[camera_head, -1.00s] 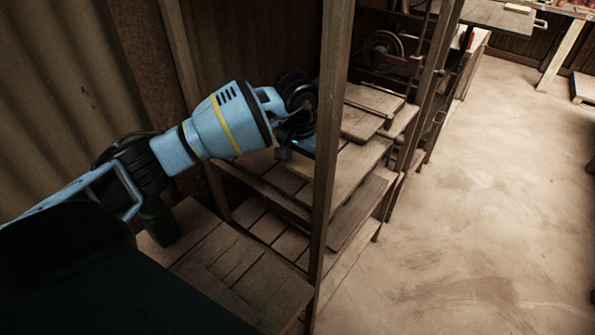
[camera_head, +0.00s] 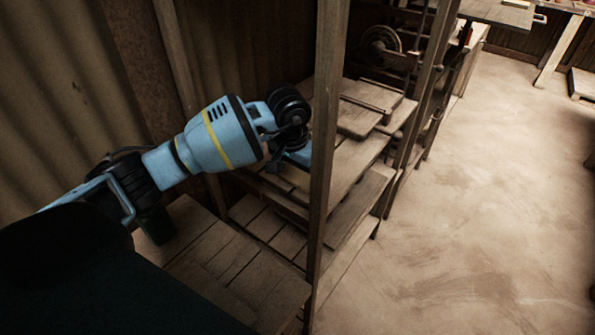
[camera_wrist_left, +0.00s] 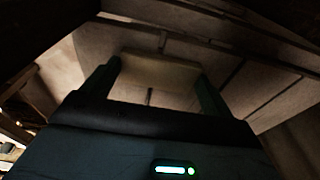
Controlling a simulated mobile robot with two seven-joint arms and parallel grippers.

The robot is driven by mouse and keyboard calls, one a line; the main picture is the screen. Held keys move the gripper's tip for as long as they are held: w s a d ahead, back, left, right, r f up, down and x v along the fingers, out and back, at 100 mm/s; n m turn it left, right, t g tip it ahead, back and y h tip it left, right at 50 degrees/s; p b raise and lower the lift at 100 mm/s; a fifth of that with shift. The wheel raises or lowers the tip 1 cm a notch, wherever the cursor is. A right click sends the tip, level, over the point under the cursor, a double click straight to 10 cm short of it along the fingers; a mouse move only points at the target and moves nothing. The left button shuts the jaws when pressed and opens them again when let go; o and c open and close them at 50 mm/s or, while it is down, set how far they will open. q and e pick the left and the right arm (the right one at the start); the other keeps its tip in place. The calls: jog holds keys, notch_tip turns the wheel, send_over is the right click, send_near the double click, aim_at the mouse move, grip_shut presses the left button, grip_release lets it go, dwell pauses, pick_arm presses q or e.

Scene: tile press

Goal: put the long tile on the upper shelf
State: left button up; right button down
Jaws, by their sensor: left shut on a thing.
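My left gripper (camera_head: 300,160) reaches over the upper shelf (camera_head: 352,165) of the wooden rack, partly behind the front post. In the left wrist view the long tile (camera_wrist_left: 156,76), pale and flat, sits between the two dark fingers of this gripper (camera_wrist_left: 158,85), which are shut on it. In the head view only a small pale part of the tile (camera_head: 297,178) shows under the gripper, near the shelf's boards. I cannot tell whether the tile touches the shelf. My right gripper is not in view.
The rack's upright post (camera_head: 325,130) stands close to the right of the gripper. A lower shelf (camera_head: 275,235) lies below, and a slatted wooden surface (camera_head: 235,270) is nearer. A wheeled machine (camera_head: 382,45) stands behind. The floor (camera_head: 480,200) at right is clear.

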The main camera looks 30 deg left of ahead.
pick_arm(q)
jog(key=o, duration=0.9)
jog(key=shift+c, duration=0.2)
notch_tip(320, 180, up, 12)
jog(key=s, duration=0.1)
jog(key=shift+s, duration=0.4)
jog(key=shift+a, duration=0.1)
